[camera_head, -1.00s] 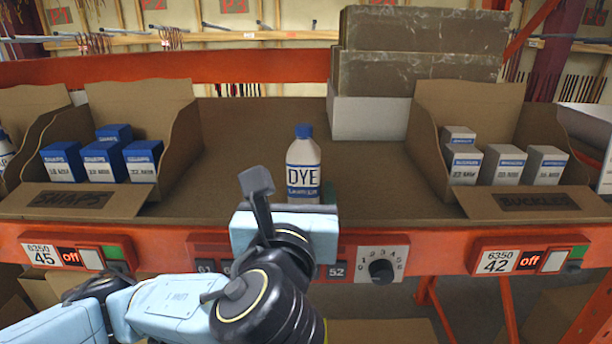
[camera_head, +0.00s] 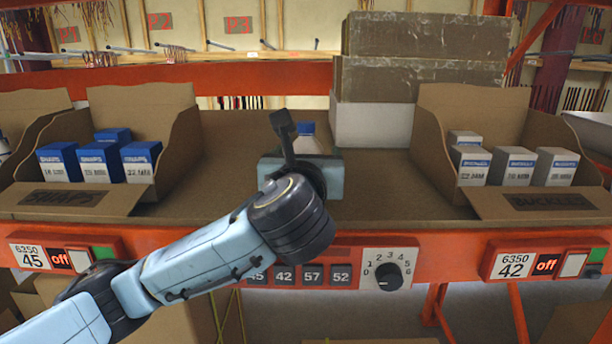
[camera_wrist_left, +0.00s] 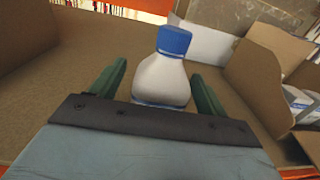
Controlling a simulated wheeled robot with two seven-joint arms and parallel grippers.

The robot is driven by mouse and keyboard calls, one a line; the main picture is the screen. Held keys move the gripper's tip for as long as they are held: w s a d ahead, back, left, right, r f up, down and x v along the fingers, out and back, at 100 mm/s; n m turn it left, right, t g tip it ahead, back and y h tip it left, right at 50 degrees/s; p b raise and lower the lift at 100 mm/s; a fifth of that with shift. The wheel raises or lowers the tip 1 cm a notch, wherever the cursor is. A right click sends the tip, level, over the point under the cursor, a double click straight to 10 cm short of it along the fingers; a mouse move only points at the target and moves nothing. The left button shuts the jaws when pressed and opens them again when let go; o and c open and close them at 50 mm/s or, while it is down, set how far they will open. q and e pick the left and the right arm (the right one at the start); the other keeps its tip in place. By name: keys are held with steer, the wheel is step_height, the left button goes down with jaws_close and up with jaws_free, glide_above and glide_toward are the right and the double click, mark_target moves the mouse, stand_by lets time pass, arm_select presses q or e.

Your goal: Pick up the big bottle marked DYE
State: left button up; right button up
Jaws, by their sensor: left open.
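The big DYE bottle (camera_head: 310,139) stands upright on the shelf between the two cartons. In the head view only its blue cap and shoulder show, and my left gripper hides its label. In the left wrist view the white bottle (camera_wrist_left: 161,81) with its blue cap stands between the two green fingers of my left gripper (camera_wrist_left: 155,90). The fingers are open, one on each side of the bottle, with a gap visible beside it. The bottle's lower part is hidden behind the gripper body. My right gripper is not in view.
A carton of blue SNAPS boxes (camera_head: 150,120) stands at left, and a carton of grey BUCKLES boxes (camera_head: 470,110) at right. A white box (camera_head: 370,124) under brown boxes stands behind right. The orange shelf edge (camera_head: 440,245) carries a dial and number displays.

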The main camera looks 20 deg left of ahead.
arm_select(q)
steer(key=c, duration=1.2)
steer(key=shift+c, duration=0.2)
steer(key=shift+r, duration=0.1)
